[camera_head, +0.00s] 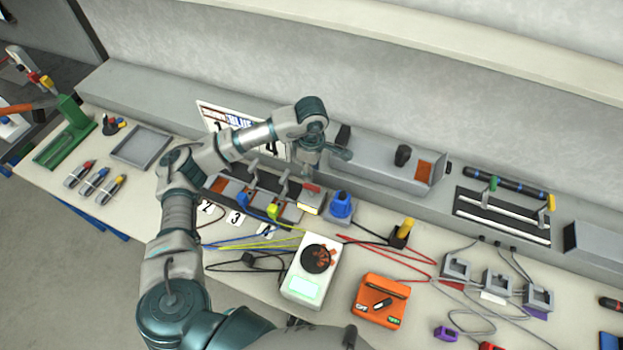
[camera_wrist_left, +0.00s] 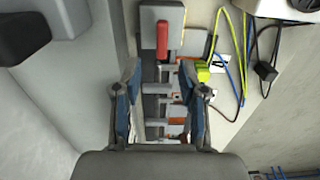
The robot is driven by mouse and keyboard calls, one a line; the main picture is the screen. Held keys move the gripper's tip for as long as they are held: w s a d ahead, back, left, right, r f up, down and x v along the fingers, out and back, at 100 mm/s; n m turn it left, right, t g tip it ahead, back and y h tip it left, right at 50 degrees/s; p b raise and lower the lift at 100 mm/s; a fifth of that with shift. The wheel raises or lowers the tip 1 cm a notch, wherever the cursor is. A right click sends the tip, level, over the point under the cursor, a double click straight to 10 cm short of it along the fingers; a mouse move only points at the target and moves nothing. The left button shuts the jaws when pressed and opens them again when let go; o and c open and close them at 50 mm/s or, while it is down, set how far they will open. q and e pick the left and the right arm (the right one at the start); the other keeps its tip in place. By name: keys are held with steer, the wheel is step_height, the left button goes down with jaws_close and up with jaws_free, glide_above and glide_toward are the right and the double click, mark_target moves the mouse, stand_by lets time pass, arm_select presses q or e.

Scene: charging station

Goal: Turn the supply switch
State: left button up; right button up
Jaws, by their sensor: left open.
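The likely supply switch is a small grey box with a red handle (camera_head: 312,188) at the right end of the row of modules, under my left gripper. In the left wrist view its red handle (camera_wrist_left: 162,38) lies lengthwise on the grey face, just beyond the fingertips. My left gripper (camera_head: 318,160) points down above it, open and empty. In the left wrist view the two blue-grey fingers (camera_wrist_left: 160,82) stand apart, with the modules showing between them. I see no contact with the handle. My right gripper is not in view.
A blue plug (camera_head: 341,205) stands right of the switch. Yellow and blue cables run forward from a yellow-green connector (camera_head: 273,211). A white meter (camera_head: 311,270) and an orange box (camera_head: 381,300) sit in front. A grey ledge (camera_head: 375,165) rises behind.

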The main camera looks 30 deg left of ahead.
arm_select(q)
steer(key=shift+r, duration=2.3)
